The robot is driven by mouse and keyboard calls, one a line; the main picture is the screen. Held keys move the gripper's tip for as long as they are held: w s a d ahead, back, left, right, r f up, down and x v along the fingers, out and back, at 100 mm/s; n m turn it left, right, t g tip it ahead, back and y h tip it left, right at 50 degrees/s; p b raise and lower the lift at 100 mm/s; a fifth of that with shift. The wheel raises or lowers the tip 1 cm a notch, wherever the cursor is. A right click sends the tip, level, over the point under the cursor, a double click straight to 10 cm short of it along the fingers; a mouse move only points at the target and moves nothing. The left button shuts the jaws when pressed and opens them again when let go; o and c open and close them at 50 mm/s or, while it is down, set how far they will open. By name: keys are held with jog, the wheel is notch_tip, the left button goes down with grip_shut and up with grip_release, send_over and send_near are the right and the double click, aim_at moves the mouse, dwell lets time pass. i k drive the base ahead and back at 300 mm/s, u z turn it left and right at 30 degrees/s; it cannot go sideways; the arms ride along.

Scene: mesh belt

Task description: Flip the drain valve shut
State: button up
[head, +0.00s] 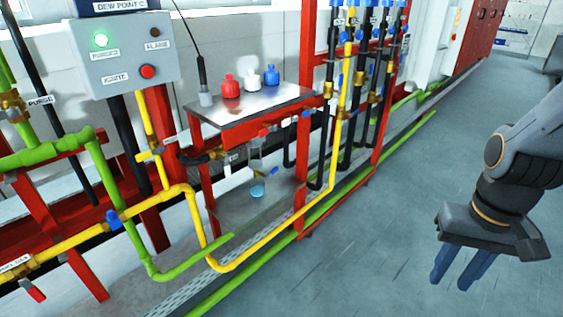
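My gripper (449,284) hangs over the grey floor at the right, far from the pipework. Its two blue fingers point down with a gap between them, and nothing is held. Several valves show on the pipes, and I cannot tell for sure which is the drain valve. A blue handle (113,219) is on the yellow pipe at left. A red handle (36,294) hangs at the lower left.
A control box (121,55) with a lit green lamp stands upper left. Red, white and blue bottles stand on the shelf (205,113). Yellow and green pipes (234,262) and red frame posts stick out toward the floor. The floor (380,230) between them and my gripper is clear.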

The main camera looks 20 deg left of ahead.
aim_at(274, 170)
jog(key=k, duration=1.2)
jog(key=u, duration=0.5)
jog(key=i, duration=1.55)
jog(key=z, duration=0.65)
